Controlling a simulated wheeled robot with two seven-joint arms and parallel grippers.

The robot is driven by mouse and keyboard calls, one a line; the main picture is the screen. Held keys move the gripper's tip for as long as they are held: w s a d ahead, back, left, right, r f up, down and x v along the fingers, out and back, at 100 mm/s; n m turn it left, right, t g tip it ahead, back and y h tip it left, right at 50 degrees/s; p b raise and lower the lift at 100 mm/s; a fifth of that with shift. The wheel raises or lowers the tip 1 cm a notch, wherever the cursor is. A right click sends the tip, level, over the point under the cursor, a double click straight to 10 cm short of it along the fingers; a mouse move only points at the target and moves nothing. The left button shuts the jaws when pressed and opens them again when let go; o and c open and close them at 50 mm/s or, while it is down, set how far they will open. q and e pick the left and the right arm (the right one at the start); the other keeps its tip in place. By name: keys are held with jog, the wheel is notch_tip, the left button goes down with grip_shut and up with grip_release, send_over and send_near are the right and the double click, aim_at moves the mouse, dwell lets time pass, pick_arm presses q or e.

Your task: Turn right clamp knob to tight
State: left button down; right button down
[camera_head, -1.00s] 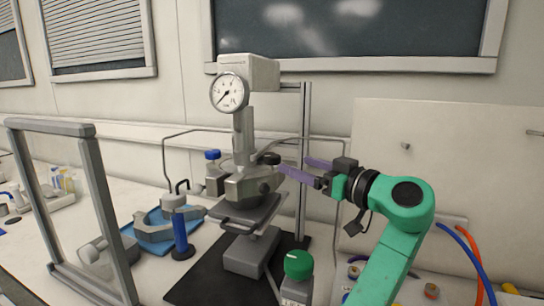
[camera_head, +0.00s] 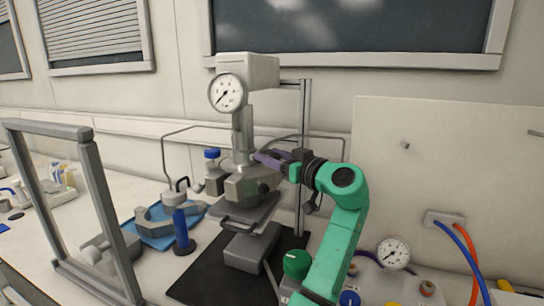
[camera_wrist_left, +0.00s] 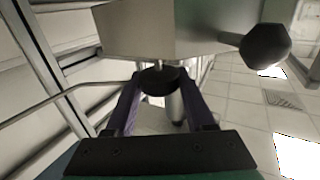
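The reactor (camera_head: 243,175) is a grey metal unit on a stand with a dial gauge on top. My left gripper (camera_head: 262,159) has purple fingers and is at the right side of the reactor head, where it hides the right clamp knob in the head view. In the left wrist view the right clamp knob (camera_wrist_left: 160,79) is a dark round knob between the two fingertips of my left gripper (camera_wrist_left: 162,85). The fingers lie close on both its sides; whether they press on it I cannot tell. My right gripper is out of view.
Another dark knob (camera_wrist_left: 265,45) sticks out at the upper right in the wrist view. A green-capped knob (camera_head: 297,264) stands in front. A vertical post (camera_head: 302,190) stands behind my gripper.

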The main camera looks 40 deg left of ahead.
pick_arm(q)
jog(key=shift+f+m+t+h+b, duration=0.15)
jog(key=shift+m+t+h+b, duration=0.15)
jog(key=shift+m+t+b, duration=0.8)
jog(key=m+t+b, duration=0.1)
jog(key=t, duration=0.1)
jog(key=shift+t+h, duration=0.3)
jog(key=shift+h, duration=0.1)
jog(key=shift+m+t+h, duration=0.4)
jog(key=shift+m+t, duration=0.1)
jog(key=shift+t, duration=0.2)
jog(key=m+t+h, duration=0.2)
jog(key=t, duration=0.1)
jog(key=shift+r+p, duration=0.35)
jog(key=shift+m+t+h+p, duration=0.6)
jog(key=shift+m+t+h, duration=0.3)
jog(key=shift+m+h, duration=0.1)
jog(key=shift+m+t+h, duration=0.3)
jog(key=shift+h, duration=0.1)
jog(key=shift+f+p, duration=0.1)
jog(key=shift+p, duration=0.2)
